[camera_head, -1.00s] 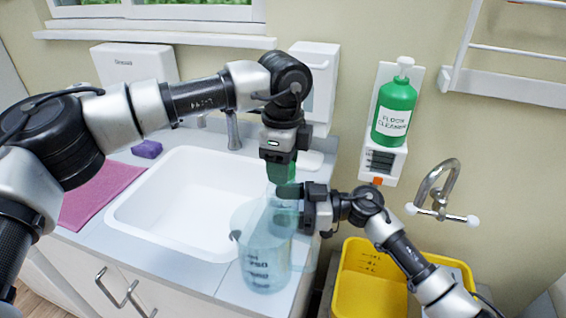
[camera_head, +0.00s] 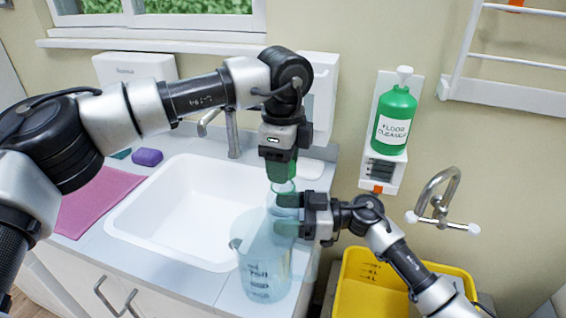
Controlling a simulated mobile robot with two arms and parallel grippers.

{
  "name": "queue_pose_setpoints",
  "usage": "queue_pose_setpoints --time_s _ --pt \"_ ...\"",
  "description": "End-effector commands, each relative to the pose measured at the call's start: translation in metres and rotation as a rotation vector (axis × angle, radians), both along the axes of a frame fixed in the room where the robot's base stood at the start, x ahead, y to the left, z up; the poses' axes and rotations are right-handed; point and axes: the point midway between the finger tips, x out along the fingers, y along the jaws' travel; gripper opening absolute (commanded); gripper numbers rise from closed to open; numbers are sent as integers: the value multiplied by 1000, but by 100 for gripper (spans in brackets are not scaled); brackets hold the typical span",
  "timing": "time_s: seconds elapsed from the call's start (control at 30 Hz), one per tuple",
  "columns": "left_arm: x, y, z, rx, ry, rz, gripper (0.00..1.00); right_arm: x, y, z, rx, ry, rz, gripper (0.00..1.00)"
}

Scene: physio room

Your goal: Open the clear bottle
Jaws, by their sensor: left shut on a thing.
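The clear bottle (camera_head: 284,187) stands upright on the counter by the sink, its lower part seen through a transparent jug. My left gripper (camera_head: 278,160) points down above the bottle, shut on a green cap (camera_head: 282,171). The pale rim of the bottle's neck shows just below the cap, and the cap appears lifted off it. My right gripper (camera_head: 290,212) comes in from the right with its fingers on either side of the bottle's upper body, shut on it.
The transparent measuring jug (camera_head: 262,268) stands close in front of the bottle. A white sink (camera_head: 190,210) lies left, with a pink cloth (camera_head: 95,198) and purple sponge (camera_head: 147,157) beyond. A green floor cleaner bottle (camera_head: 394,118) hangs on the wall; a yellow bucket (camera_head: 350,290) stands lower right.

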Motion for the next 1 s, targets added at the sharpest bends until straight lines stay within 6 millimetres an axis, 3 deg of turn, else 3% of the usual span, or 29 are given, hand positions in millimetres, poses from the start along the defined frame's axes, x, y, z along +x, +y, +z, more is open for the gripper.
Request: queue_pose_setpoints --time_s 0.3,0.53,0.57,0.77,1.0 --pt "0 -1 35 -1 -4 0 20 0 0 -1 -1 0 0 2" --pt "0 0 39 0 0 0 20 0 0 -1 -1 0 0 2" --pt "0 0 39 0 0 0 20 0 0 -1 -1 0 0 70" --pt "0 0 39 0 -1 0 20 0 0 -1 -1 0 0 98" --pt "0 0 39 0 -1 0 20 0 -1 0 -1 0 0 98"
